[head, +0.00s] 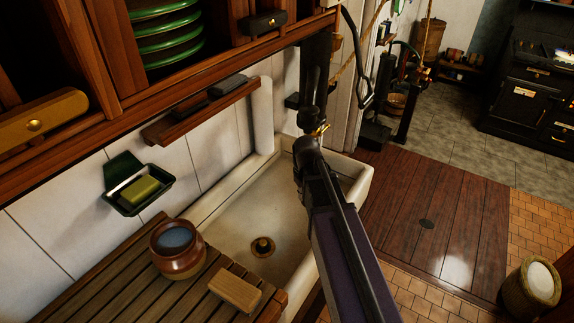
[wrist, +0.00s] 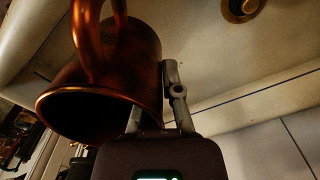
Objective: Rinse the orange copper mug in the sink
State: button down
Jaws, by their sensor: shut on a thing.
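The orange copper mug (wrist: 105,75) fills the left of the wrist view, its open mouth toward the camera and its handle (wrist: 90,40) at the top. My gripper (wrist: 158,100) is shut on the mug's wall near the rim. One finger is outside the wall; I cannot tell exactly how the other sits. The pale sink (head: 225,220) lies below the wall tiles in the head view, with a brass drain (head: 262,247); the drain also shows in the wrist view (wrist: 240,8). In the head view my arm hides the mug and gripper. No water is seen running.
A black pump (head: 314,85) with a brass spout (head: 321,130) stands behind the sink. A slatted board (head: 165,255) holds a brown pot (head: 178,262) and a wooden block (head: 235,291). A soap dish (head: 120,205) and shelf (head: 205,113) hang on the wall.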

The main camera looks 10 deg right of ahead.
jog(key=w+a+r+m+p, duration=0.1)
jog(key=w, duration=0.5)
jog(key=w+a+r+p, duration=0.1)
jog(key=w+a, duration=0.1)
jog(key=w, duration=0.4)
jog(key=shift+a+r+m, duration=0.25)
jog(key=shift+r+m, duration=0.1)
jog(key=shift+m, duration=0.05)
jog(key=shift+f, duration=0.2)
notch_tip(320, 180, down, 18)
jog(key=b, duration=1.7)
jog(key=shift+r+b, duration=0.1)
jog(key=shift+b, duration=0.3)
jog(key=shift+r, duration=0.15)
dwell(1.9)
